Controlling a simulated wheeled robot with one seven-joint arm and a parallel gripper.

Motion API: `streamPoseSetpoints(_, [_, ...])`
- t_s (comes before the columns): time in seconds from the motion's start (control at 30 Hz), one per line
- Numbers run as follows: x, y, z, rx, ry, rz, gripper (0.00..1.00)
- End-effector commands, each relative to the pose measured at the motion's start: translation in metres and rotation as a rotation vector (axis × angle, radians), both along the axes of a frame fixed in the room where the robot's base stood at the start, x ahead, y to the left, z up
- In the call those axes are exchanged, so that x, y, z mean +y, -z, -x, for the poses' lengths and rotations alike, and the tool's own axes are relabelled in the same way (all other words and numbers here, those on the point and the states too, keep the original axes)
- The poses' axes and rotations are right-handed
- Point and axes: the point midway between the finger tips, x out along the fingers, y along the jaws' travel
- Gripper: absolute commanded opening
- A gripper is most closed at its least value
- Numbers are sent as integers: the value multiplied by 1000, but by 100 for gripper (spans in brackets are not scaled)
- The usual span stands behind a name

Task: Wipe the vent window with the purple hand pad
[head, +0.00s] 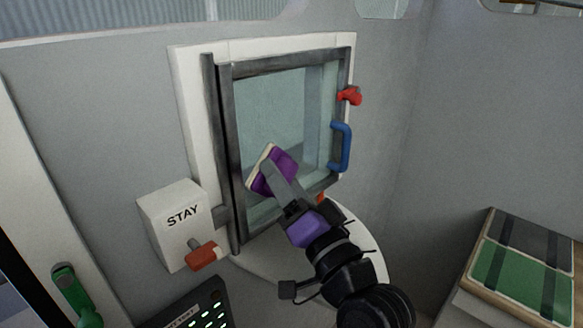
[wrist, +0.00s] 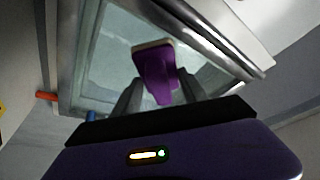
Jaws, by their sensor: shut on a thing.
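The vent window (head: 285,105) is a glass pane in a dark metal frame, set in a white surround on the grey wall. It has a blue handle (head: 341,147) and a red latch (head: 350,96) on its right side. My gripper (head: 275,178) is shut on the purple hand pad (head: 282,160), which has a pale face on its left side. The pad is in front of the lower left part of the glass; I cannot tell whether it touches. In the wrist view the pad (wrist: 155,75) sits between the fingers, with the pane (wrist: 112,65) behind it.
A white box marked STAY (head: 172,222) with a red-orange knob (head: 203,256) stands left of the window. A green handle (head: 75,295) and a dark keypad (head: 195,312) are at lower left. A green-topped case (head: 520,270) is at right.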

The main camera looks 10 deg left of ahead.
Motion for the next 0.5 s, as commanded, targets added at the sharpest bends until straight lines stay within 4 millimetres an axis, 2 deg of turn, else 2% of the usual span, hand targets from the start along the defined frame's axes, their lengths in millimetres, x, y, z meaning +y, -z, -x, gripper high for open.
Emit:
streamPoseSetpoints(0.1, [6, -2, 7, 0, -6, -2, 12])
streamPoseSetpoints(0.43, [9, -1, 11, 1, -15, -3, 13])
streamPoseSetpoints(0.5, [5, 0, 14, 2, -16, -3, 0])
